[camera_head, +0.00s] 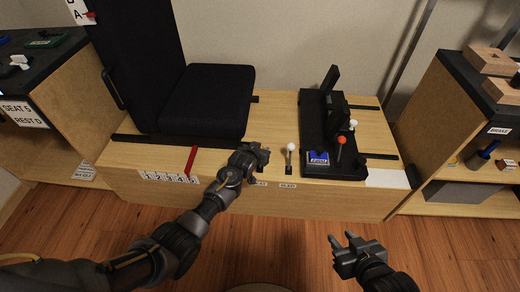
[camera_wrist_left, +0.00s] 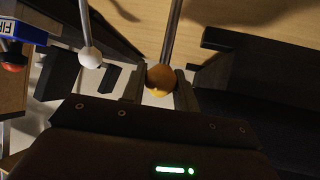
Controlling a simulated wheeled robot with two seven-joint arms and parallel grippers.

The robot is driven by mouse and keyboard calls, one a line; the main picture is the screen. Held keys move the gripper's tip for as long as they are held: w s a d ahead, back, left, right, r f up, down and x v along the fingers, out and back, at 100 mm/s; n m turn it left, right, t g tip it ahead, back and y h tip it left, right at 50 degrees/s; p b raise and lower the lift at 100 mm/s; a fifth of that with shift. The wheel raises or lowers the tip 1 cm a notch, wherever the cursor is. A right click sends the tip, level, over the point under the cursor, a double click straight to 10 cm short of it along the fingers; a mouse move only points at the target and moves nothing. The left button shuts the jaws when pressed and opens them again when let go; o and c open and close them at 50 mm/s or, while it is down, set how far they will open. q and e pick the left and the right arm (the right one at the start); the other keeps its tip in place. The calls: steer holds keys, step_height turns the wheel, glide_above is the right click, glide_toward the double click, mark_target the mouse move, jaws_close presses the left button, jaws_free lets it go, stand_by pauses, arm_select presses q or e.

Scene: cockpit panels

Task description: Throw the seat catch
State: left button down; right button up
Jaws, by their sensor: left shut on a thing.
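The black seat (camera_head: 208,100) stands on the wooden bench, with dark rails beneath it. My left gripper (camera_head: 262,152) is at the bench's front, right of the seat's front corner. In the left wrist view my left gripper (camera_wrist_left: 160,88) is shut on an orange-yellow ball knob (camera_wrist_left: 160,75) on a thin metal stem (camera_wrist_left: 171,35). In the head view this knob is hidden by the gripper. A white-knobbed lever (camera_head: 290,147) stands just right of it, apart from the fingers; it also shows in the left wrist view (camera_wrist_left: 90,57). My right gripper (camera_head: 343,239) is open and empty over the floor.
A red pointer (camera_head: 191,160) stands by a numbered strip (camera_head: 168,177) on the bench front. A black pedal unit (camera_head: 322,130) with a red-knobbed lever (camera_head: 341,140) and blue label is on the right. Side cabinets flank the bench. The floor (camera_head: 290,240) in front is clear.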

arm_select(q)
steer(key=shift+w, duration=0.15)
arm_select(e)
steer(key=shift+s+d+f+g, duration=0.3)
steer(key=shift+s+f, duration=0.05)
arm_select(q)
steer(key=c, duration=1.1)
jaws_free()
steer(key=shift+o, duration=0.2)
